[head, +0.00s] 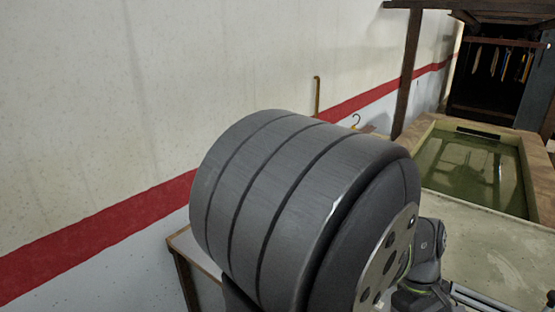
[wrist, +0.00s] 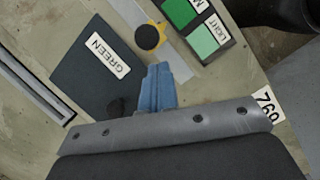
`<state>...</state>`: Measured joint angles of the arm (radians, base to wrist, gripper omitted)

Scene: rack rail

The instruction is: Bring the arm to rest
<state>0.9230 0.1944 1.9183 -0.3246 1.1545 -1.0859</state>
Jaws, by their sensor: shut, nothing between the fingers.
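In the wrist view my gripper (wrist: 158,68) shows as two blue fingers pressed together, with nothing between them. Its tips point at a pale surface (wrist: 215,82). A dark panel (wrist: 75,75) with a white label reading GREEN (wrist: 108,58) lies to the left of the fingers. I cannot tell the height of the fingertips above the surface. In the head view a large dark part blocks the middle of the picture, and I cannot make out the gripper there.
Beyond the tips is a black round knob (wrist: 147,38) on yellow. Green labelled swatches (wrist: 205,40) are beside it. A metal rail (wrist: 32,88) runs at left. In the head view, a basin of greenish water (head: 470,170) stands at right, and a wall (head: 110,110) at left.

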